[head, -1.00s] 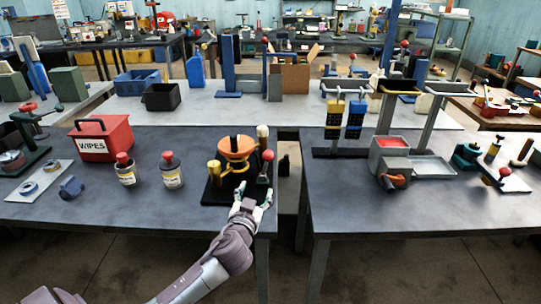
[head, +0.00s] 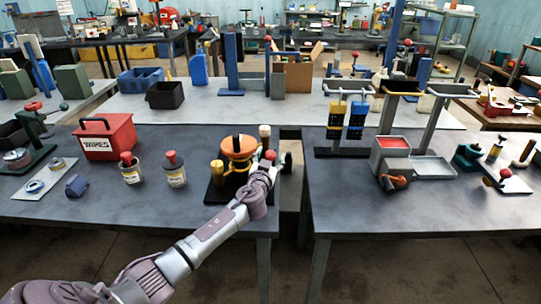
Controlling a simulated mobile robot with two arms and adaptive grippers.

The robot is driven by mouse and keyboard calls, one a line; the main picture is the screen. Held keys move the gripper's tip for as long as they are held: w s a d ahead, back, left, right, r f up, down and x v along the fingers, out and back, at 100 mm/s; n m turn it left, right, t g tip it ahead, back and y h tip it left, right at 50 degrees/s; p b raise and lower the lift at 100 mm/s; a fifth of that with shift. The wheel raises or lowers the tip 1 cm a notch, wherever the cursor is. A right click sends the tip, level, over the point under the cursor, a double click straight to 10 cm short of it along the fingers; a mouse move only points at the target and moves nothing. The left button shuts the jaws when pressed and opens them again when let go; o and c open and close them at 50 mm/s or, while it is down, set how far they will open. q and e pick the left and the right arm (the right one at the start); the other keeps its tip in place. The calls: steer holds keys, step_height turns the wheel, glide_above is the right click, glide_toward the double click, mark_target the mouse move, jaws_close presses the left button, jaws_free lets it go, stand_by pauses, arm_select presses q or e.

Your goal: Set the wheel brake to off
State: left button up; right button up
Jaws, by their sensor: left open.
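The wheel device with an orange top (head: 239,147) and a yellow body stands on a black base (head: 212,192) near the right edge of the left table. A red knob (head: 270,155), seemingly the top of the brake lever, shows at its right side. My left gripper (head: 268,167) is open at this knob, in front of and just below it. The gripper and wrist hide the lever below the knob and the right part of the base. I cannot tell whether the fingers touch the lever. My right gripper is not in view.
A red WIPES box (head: 106,140) and two jars with red lids (head: 131,172) (head: 174,172) stand left of the device. A pale-topped post (head: 264,134) stands close behind the knob. A gap (head: 290,190) separates this table from the right one.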

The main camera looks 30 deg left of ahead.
arm_select(q)
steer(key=shift+w, duration=0.2)
jaws_close()
stand_by(0.3)
